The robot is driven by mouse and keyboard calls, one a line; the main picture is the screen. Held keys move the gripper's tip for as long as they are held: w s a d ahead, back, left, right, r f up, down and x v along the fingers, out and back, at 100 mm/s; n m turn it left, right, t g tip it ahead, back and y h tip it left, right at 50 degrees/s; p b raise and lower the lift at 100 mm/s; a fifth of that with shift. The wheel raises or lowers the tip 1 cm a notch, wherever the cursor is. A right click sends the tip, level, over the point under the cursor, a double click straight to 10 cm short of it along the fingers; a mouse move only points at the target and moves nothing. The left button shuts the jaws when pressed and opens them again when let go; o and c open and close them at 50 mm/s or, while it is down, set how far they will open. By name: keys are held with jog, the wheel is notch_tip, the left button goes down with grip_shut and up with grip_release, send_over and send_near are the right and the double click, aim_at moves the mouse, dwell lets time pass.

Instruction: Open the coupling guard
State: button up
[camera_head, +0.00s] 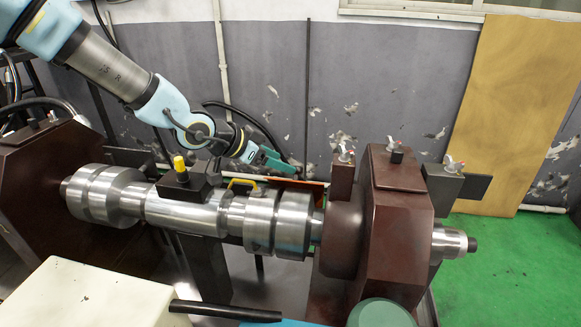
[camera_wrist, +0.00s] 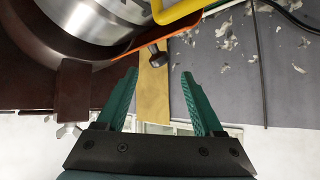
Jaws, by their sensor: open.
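In the wrist view the yellow handle (camera_wrist: 180,11) is at the top edge and the orange edge (camera_wrist: 150,36) curves beside the steel. My gripper (camera_wrist: 159,76) has green fingers spread apart with nothing between them. In the head view my gripper (camera_head: 272,162) is behind the shaft, right of the handle and apart from it.
A dark block with a yellow knob (camera_head: 179,165) sits on the shaft to the left. Brown housings (camera_head: 397,205) with clamp knobs stand on the right, another housing (camera_head: 38,185) on the left. A grey wall (camera_head: 270,70) is close behind my arm. Green floor (camera_head: 510,270) is free at right.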

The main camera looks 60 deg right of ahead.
jog(key=shift+v, duration=1.85)
